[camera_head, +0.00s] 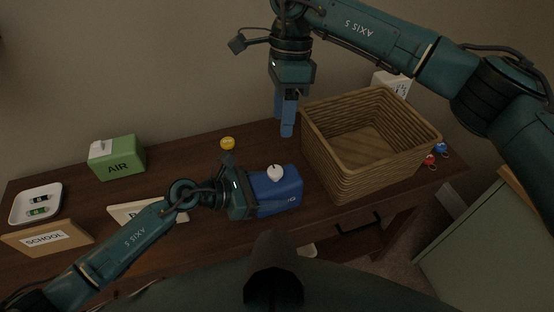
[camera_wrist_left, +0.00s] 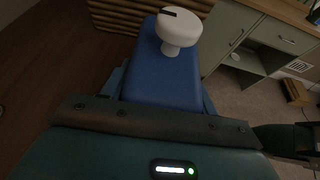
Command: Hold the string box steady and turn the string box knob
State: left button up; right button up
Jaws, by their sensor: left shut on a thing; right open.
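The string box is a blue box (camera_head: 284,190) with a white knob (camera_head: 275,173) on its top, standing on the dark wooden table. My left gripper (camera_head: 262,192) is shut on the box, coming from its left side. In the left wrist view the blue box (camera_wrist_left: 160,82) sits between the fingers, and the round white knob (camera_wrist_left: 179,31) with a dark mark shows on top. My right gripper (camera_head: 287,118) is open and empty, pointing down above the back of the table, behind the box. The gap between its fingers is hard to see from here.
A wicker basket (camera_head: 335,150) stands just right of the box. A yellow round thing (camera_head: 228,143) lies behind it. A green AIR box (camera_head: 117,158), a white tray (camera_head: 22,208) and a SCHOOL sign (camera_head: 60,236) are at left. Small red and blue things (camera_head: 430,160) lie right of the basket.

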aim_at(276, 169)
jog(key=s+f+n, duration=0.1)
jog(key=f+n, duration=0.2)
jog(key=s+f+n, duration=0.1)
jog(key=f+n, duration=0.3)
jog(key=s+a+f+n+g, duration=0.1)
jog(key=f+n, duration=0.2)
jog(key=n, duration=0.1)
jog(key=shift+f+y, duration=0.35)
jog(key=shift+y, duration=0.05)
jog(key=shift+c, duration=0.4)
jog(key=shift+w, duration=0.1)
jog(key=c, duration=0.9)
